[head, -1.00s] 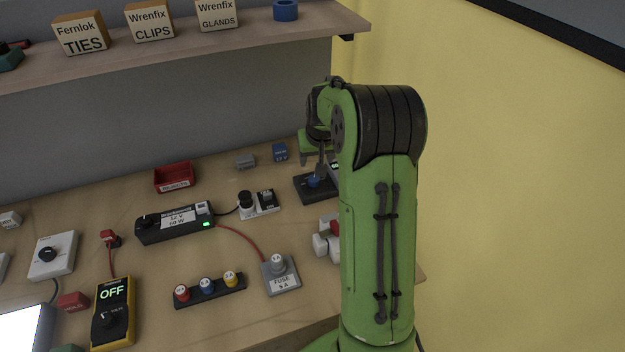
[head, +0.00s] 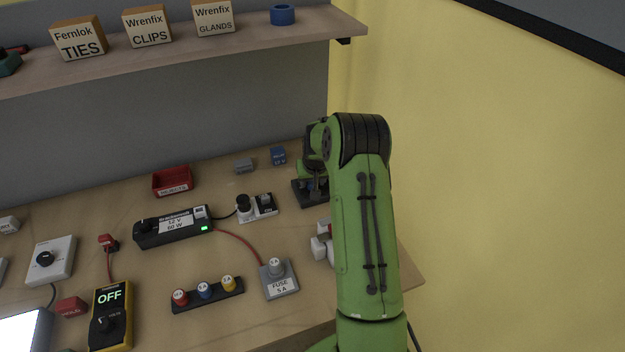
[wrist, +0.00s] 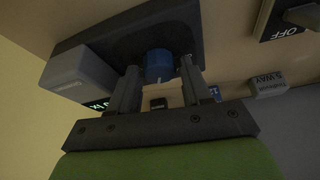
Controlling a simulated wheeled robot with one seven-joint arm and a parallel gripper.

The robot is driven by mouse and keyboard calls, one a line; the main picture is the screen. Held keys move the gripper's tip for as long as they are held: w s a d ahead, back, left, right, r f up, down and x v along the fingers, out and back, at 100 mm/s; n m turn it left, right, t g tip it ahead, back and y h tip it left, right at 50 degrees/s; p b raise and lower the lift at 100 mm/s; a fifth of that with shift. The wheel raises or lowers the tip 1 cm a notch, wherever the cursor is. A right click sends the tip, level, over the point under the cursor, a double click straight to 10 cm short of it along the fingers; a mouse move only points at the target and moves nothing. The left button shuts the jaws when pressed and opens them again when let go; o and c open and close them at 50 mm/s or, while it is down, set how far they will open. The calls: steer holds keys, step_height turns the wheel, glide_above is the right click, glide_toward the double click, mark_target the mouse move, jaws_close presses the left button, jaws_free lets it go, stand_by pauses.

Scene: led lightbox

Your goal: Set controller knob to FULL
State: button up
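In the wrist view my gripper (wrist: 160,67) is open. Its two fingers stand either side of a blue round knob-like part (wrist: 158,66) on a dark base (wrist: 120,42), with gaps visible on both sides. In the head view this dark base (head: 300,194) is at the back right, partly hidden by my arm.
A black 12 V supply (head: 172,229), a fuse block (head: 279,280), a rack of coloured caps (head: 206,293) and a yellow meter (head: 110,318) reading OFF fill the middle and left. A red bin (head: 172,181) stands behind. A shelf (head: 240,30) overhangs the back.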

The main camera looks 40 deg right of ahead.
steer(key=c, duration=0.7)
steer(key=shift+m, duration=0.3)
steer(key=m+g+h+b, duration=0.1)
steer(key=m+b, duration=0.1)
steer(key=m, duration=0.2)
steer(key=shift+w+a+b, duration=0.15)
steer(key=shift+b, duration=0.15)
steer(key=m+g, duration=0.1)
steer(key=m, duration=0.1)
steer(key=m+h, duration=0.1)
steer(key=m, duration=0.2)
steer(key=shift+w+g, duration=0.1)
steer(key=shift+g, duration=0.3)
steer(key=shift+m, duration=0.3)
steer(key=o, duration=1)
steer(key=shift+o, duration=0.2)
